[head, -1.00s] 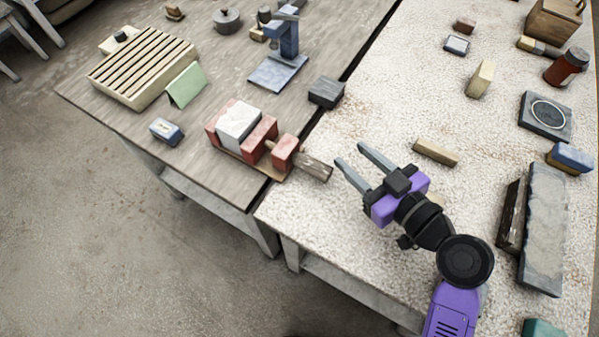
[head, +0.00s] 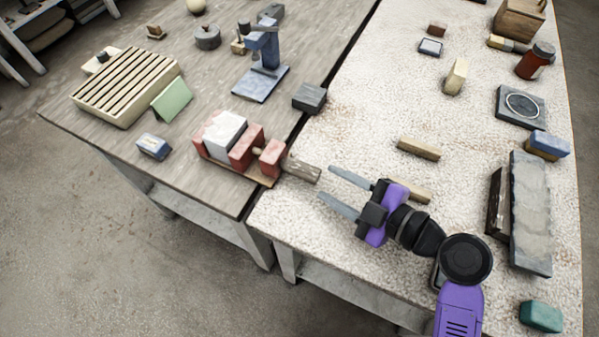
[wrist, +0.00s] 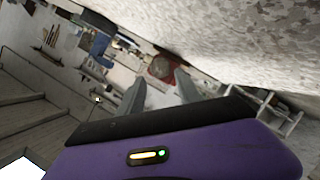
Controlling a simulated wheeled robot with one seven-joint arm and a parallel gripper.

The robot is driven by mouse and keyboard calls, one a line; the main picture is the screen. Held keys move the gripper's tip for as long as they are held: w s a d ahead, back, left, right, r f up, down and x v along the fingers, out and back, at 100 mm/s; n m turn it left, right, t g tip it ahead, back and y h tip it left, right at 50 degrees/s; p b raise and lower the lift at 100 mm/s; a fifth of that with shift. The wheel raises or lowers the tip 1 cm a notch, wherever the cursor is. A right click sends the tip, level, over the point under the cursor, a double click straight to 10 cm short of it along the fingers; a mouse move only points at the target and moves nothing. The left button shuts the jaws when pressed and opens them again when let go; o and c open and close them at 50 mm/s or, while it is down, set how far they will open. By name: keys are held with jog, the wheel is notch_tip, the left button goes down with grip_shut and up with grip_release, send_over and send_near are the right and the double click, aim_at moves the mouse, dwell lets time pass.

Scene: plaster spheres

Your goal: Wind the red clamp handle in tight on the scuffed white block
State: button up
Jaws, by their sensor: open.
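The red clamp (head: 245,148) sits on the wooden table near its right edge, with the scuffed white block (head: 223,130) between its red jaws. The clamp's red handle (head: 272,158) is at its right end, with a grey-brown bar (head: 302,170) sticking out toward my gripper. My gripper (head: 327,184) is open and empty, its two grey fingers pointing left at the bar's end, just short of it. In the wrist view a red many-sided shape (wrist: 160,68), probably the handle, shows between the fingers (wrist: 160,88). Whether the jaws touch the block is unclear.
A dark block (head: 309,97) lies behind the clamp. A tan bar (head: 419,149) lies on the speckled table, and another is partly hidden behind my gripper. A blue stand (head: 264,65), green card (head: 172,101) and slatted box (head: 127,86) stand on the wooden table. A gap separates the tables.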

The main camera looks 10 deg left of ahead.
aim_at(305, 172)
jog(key=shift+w+a+f, duration=0.1)
jog(key=shift+a, duration=0.3)
jog(key=shift+p+x, duration=0.75)
jog(key=shift+x, duration=2.8)
jog(key=shift+f, duration=0.1)
grip_shut()
